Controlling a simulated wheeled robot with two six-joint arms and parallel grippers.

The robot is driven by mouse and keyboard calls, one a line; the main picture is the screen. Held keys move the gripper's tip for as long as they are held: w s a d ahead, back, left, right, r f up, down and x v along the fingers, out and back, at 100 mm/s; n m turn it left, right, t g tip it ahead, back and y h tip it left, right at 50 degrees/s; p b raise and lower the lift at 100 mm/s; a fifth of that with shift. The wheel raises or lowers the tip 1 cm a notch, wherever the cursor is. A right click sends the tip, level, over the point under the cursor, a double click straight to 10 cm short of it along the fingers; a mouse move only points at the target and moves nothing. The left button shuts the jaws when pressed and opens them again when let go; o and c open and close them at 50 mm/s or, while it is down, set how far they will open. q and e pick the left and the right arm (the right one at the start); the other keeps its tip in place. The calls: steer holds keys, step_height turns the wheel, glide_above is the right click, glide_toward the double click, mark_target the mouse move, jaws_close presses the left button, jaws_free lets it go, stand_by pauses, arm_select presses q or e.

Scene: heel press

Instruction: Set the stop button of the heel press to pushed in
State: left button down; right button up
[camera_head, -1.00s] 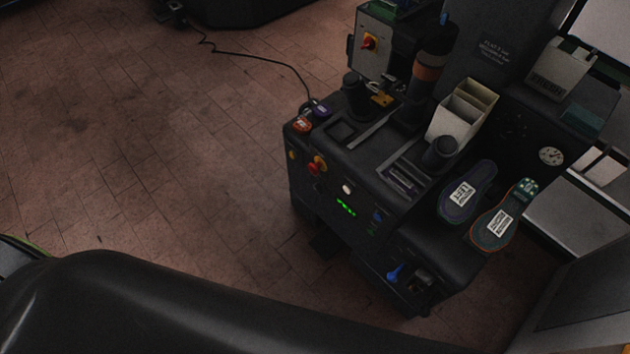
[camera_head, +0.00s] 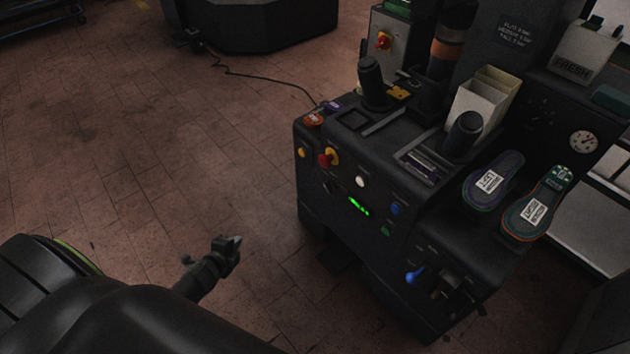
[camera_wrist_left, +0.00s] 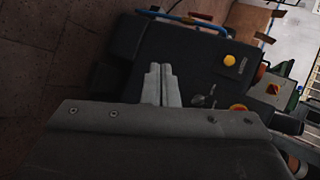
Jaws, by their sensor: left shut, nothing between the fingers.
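The heel press (camera_head: 400,190) is a dark machine on the right of the head view. A red stop button on a yellow base (camera_head: 328,157) sits on the upper left of its front panel. Whether it is pushed in cannot be told. My left gripper (camera_head: 232,243) is shut and empty, left of the panel and clearly apart from it. In the left wrist view the closed fingers (camera_wrist_left: 162,84) point towards the dark machine. A red and yellow control (camera_wrist_left: 238,107) there is partly hidden by my gripper body; it may be the stop button. My right gripper is out of view.
The panel also bears a yellow button (camera_head: 302,152), a white button (camera_head: 360,181), a blue button (camera_head: 396,208) and a blue lever (camera_head: 415,274). A grey box with a red and yellow switch (camera_head: 384,41) stands behind. The floor on the left is mostly free.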

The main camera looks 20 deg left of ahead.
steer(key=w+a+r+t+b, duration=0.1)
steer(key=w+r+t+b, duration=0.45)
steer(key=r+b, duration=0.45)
arm_select(q)
steer(key=w+d+r+m+t+h+b, duration=0.2)
steer(key=w+r+m, duration=0.4)
steer(key=m, duration=0.6)
steer(key=w+d+r+m+t+h+b, duration=0.3)
steer(key=w+d+r+m+h+b, duration=0.2)
steer(key=m, duration=0.8)
steer(key=w+r+h+b, duration=0.1)
steer(key=w+r+h, duration=0.1)
steer(key=w, duration=0.1)
steer(key=shift+d, duration=0.2)
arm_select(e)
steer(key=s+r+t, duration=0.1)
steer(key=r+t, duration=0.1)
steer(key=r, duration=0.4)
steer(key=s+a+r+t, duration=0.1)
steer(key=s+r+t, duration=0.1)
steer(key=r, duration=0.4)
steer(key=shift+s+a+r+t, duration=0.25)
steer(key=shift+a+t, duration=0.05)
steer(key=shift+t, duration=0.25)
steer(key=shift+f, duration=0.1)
